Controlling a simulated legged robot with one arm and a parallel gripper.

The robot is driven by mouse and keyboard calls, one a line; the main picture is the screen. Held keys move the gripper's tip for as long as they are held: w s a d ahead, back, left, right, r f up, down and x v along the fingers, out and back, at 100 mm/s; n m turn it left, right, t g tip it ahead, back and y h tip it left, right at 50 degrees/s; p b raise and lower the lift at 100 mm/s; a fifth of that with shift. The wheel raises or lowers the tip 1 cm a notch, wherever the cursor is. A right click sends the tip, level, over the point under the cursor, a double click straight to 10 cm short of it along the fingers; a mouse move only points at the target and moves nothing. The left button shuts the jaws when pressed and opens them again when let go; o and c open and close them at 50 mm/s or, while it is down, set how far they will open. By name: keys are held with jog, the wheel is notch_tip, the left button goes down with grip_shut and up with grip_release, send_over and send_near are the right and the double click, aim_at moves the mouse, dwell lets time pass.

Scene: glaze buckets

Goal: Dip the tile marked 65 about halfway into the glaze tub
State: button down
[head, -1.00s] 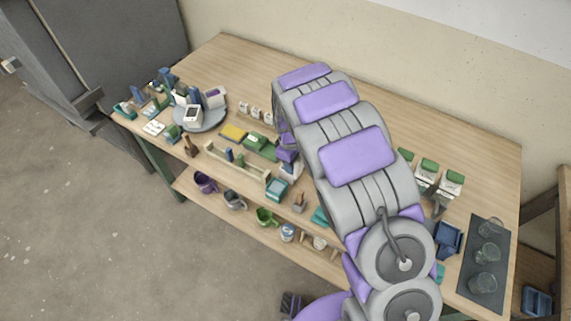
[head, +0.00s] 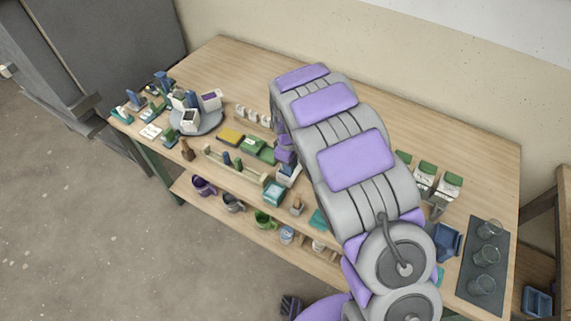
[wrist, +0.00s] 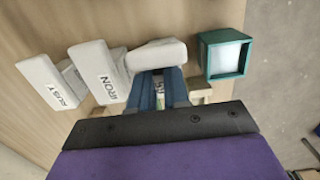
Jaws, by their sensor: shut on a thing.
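In the wrist view my gripper (wrist: 159,82) has its blue-grey fingers close together around a thin pale piece, presumably the tile (wrist: 160,97). Only a sliver of it shows and I cannot read its number. The fingertips are at the near edge of a white tub (wrist: 155,53) whose label is hidden. Whether the tile's lower edge is inside that tub cannot be seen. Two more white tubs stand to the left, marked IRON (wrist: 96,72) and RUST (wrist: 48,80). In the head view my gripper (head: 285,152) is mostly hidden by my arm, just above a white tub (head: 289,175).
A teal box (wrist: 225,54) with a pale inside stands right of the tubs. The head view shows a round grey turntable (head: 196,122) at left, a dark mat (head: 482,262) with glasses at right, and mugs such as a purple one (head: 203,186) along the lower shelf.

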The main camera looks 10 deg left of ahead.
jog(key=shift+s+d+f, duration=0.15)
jog(key=shift+s+d, duration=0.1)
jog(key=shift+d, duration=0.15)
jog(key=shift+w+r, duration=0.1)
jog(key=shift+r, duration=0.35)
jog(key=shift+d+r+p, duration=0.15)
jog(key=shift+r+p, duration=0.8)
jog(key=shift+r, duration=1.3)
jog(key=shift+a+f, duration=0.1)
jog(key=shift+a, duration=0.35)
jog(key=shift+w+d, duration=0.1)
jog(key=shift+r+p, duration=0.75)
jog(key=shift+r, duration=0.8)
